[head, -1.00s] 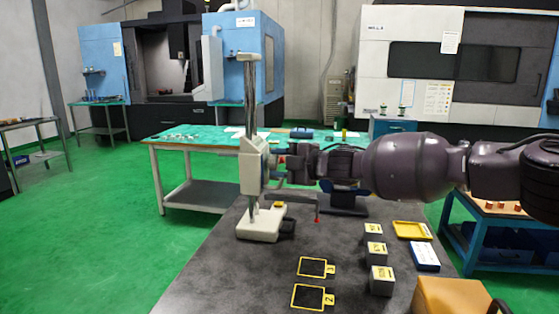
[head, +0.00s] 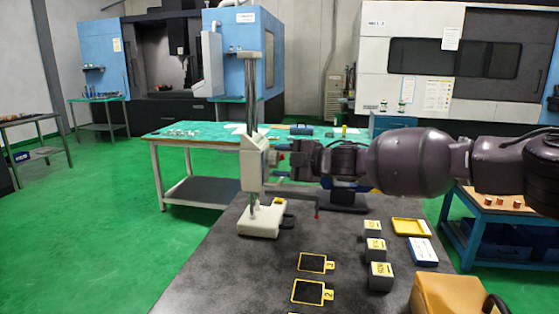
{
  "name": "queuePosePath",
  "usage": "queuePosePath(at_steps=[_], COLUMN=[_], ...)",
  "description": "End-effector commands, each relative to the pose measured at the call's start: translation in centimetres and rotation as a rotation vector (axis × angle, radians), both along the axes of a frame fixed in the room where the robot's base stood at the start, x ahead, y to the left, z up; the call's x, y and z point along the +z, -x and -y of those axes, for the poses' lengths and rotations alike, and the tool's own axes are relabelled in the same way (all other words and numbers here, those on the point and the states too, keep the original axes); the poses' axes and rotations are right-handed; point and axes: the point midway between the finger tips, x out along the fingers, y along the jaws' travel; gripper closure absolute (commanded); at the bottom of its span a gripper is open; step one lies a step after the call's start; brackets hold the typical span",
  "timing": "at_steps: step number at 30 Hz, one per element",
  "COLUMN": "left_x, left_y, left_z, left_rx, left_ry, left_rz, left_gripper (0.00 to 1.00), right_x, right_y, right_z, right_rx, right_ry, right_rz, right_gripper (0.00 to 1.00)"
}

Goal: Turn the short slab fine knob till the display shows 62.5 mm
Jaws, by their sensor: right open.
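A white height gauge (head: 253,165) with a metal column stands upright on the dark table, its pale base (head: 260,221) near the table's left edge. A small red knob (head: 281,156) shows at the right side of its carriage. A thin arm with a red tip (head: 317,214) reaches right from the carriage. My right gripper (head: 292,158) is open, pointing left, close beside the red knob; I cannot tell whether it touches. The display reading is not visible. My left gripper is not in view. I cannot tell which block is the short slab.
Several grey blocks with yellow labels (head: 381,277), a yellow tray (head: 409,227) and a white-blue box (head: 424,251) lie at the right. Yellow-framed dark pads (head: 308,292) lie at the front. An orange-brown case (head: 447,297) sits at the front right.

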Motion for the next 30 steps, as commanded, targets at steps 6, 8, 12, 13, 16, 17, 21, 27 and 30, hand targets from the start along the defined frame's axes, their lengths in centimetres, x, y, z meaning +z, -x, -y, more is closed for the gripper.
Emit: queuePosePath(at_steps=[6,8,12,13,16,17,21,27,30], left_x=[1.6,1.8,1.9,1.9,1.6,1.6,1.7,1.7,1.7], left_y=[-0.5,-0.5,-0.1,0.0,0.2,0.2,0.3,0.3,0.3], left_z=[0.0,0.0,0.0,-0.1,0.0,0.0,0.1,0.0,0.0], left_rx=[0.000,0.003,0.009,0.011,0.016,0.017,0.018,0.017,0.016], left_ry=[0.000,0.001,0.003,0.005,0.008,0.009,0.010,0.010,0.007], left_rz=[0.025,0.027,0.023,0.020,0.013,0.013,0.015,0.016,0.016], left_gripper=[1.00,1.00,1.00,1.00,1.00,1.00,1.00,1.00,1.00], right_x=[1.3,1.5,1.7,1.7,1.8,1.8,1.7,1.6,1.6], right_y=[2.1,2.7,3.9,4.1,4.7,4.8,5.1,5.2,5.2], right_z=[3.3,4.2,6.1,6.5,7.4,7.6,8.1,8.2,8.2], right_rx=[-0.002,-0.002,-0.001,-0.001,0.000,0.000,0.001,0.001,0.001], right_ry=[-0.001,0.000,0.000,0.000,0.000,0.000,0.000,0.001,0.000], right_rz=[0.005,0.006,0.005,0.004,0.003,0.003,0.001,0.000,0.001], right_gripper=[0.46,0.46,0.46,0.46,0.46,0.46,0.46,0.46,0.46])
